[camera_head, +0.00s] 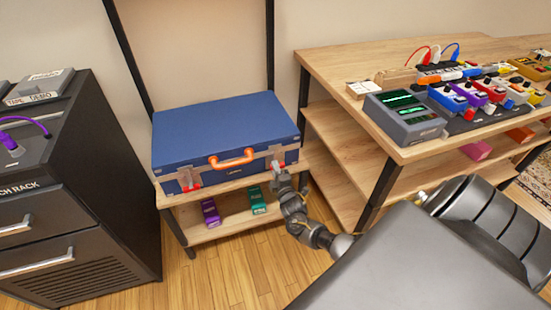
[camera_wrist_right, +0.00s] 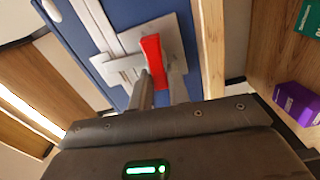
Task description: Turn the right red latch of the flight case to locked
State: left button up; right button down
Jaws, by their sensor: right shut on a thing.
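The blue flight case (camera_head: 222,130) lies closed on a wooden shelf, with an orange handle (camera_head: 231,161) on its front. Its left red latch (camera_head: 191,187) shows at the left of the front face. My right gripper (camera_head: 278,170) is at the front right of the case, over the right latch, which it mostly hides in the head view. In the right wrist view, the right red latch (camera_wrist_right: 152,60) stands out from a metal plate (camera_wrist_right: 125,65). My right gripper's fingers (camera_wrist_right: 159,88) are closed around its near end. My left gripper is not in view.
Purple (camera_head: 210,212) and green (camera_head: 257,200) pedals lie on the lower shelf. A black rack (camera_head: 75,200) stands left of the case. A wooden table (camera_head: 340,95) with pedals and a grey device (camera_head: 404,117) stands to the right, its leg close to my right arm.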

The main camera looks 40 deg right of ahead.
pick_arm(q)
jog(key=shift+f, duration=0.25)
pick_arm(e)
jog(key=shift+d+f+n, duration=0.1)
jog(key=shift+n, duration=0.3)
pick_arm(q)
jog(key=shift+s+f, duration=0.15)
pick_arm(e)
jog(key=shift+s, duration=0.1)
jog(key=c, duration=1.3)
grip_release()
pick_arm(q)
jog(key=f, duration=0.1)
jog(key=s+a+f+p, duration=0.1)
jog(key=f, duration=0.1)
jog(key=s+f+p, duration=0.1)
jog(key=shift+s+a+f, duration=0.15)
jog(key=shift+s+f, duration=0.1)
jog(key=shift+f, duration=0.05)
pick_arm(e)
jog(key=v, duration=1)
jog(key=shift+s+a, duration=0.25)
jog(key=shift+s, duration=0.05)
